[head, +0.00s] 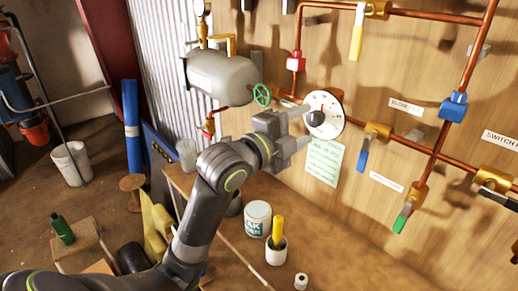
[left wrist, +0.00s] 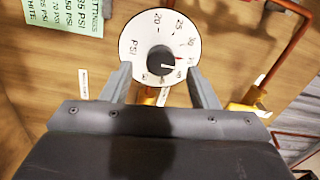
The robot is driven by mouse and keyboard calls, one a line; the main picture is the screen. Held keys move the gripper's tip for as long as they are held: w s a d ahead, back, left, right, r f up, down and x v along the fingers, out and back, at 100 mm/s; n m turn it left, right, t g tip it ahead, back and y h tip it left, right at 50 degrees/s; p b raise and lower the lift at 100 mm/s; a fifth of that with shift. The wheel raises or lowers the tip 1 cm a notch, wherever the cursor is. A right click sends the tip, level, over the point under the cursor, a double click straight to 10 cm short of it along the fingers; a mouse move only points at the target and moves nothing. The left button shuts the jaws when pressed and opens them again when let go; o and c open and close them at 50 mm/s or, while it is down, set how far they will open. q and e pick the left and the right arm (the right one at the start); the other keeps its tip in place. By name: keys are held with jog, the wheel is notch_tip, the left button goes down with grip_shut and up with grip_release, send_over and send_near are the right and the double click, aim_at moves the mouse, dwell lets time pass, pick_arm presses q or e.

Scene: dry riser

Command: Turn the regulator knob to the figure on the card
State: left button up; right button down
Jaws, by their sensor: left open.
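The regulator's round white dial (head: 333,103) is on the wooden wall panel, with a dark knob (head: 316,118) at its middle. In the left wrist view the dial (left wrist: 140,45) reads PSI, with 20 and 25 legible near its top. The dark knob (left wrist: 160,58) has a red mark on its right side, towards figures too small to read surely. My left gripper (head: 306,127) is open just before the knob, its fingers (left wrist: 162,82) apart on either side, with nothing held. My right gripper is out of view.
Copper pipes with coloured valve handles, such as a blue one (head: 362,160), run right of the dial. A green handwheel (head: 262,95) and grey tank (head: 222,75) are to its left. The bench below holds a white tin (head: 257,219) and a cup with a yellow handle (head: 277,232).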

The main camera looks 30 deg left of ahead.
pick_arm(q)
jog(key=p+v, duration=1.3)
jog(key=v, duration=0.1)
jog(key=shift+s, duration=0.15)
jog(key=shift+a+f, duration=0.1)
dwell(0.6)
